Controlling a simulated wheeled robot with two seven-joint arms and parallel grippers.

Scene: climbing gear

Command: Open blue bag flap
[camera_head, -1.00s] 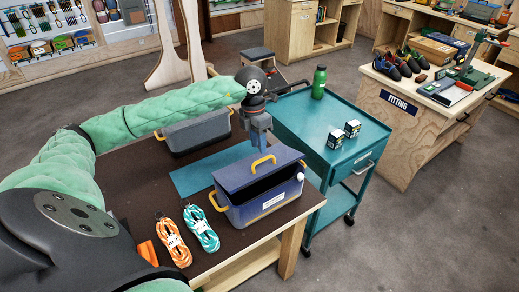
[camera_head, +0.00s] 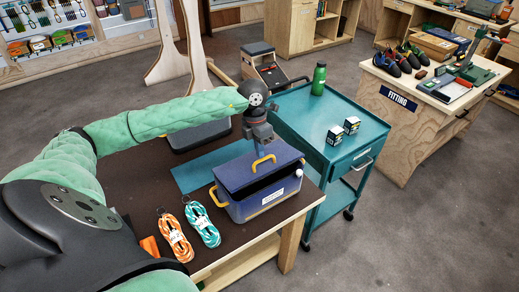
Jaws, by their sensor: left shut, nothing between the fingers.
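My left gripper (camera_head: 262,150) points down over the flap, close to the yellow flap handle (camera_head: 264,161). It is shut with nothing held. Whether the fingers touch the flap or handle is unclear. My right gripper is out of view.
Orange (camera_head: 174,238) and teal (camera_head: 202,225) rope coils lie left of the bag. A grey bin (camera_head: 193,134) and blue mat (camera_head: 196,176) are behind it. A teal cart (camera_head: 290,118) with a green bottle (camera_head: 319,79) and small boxes stands close on the right.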

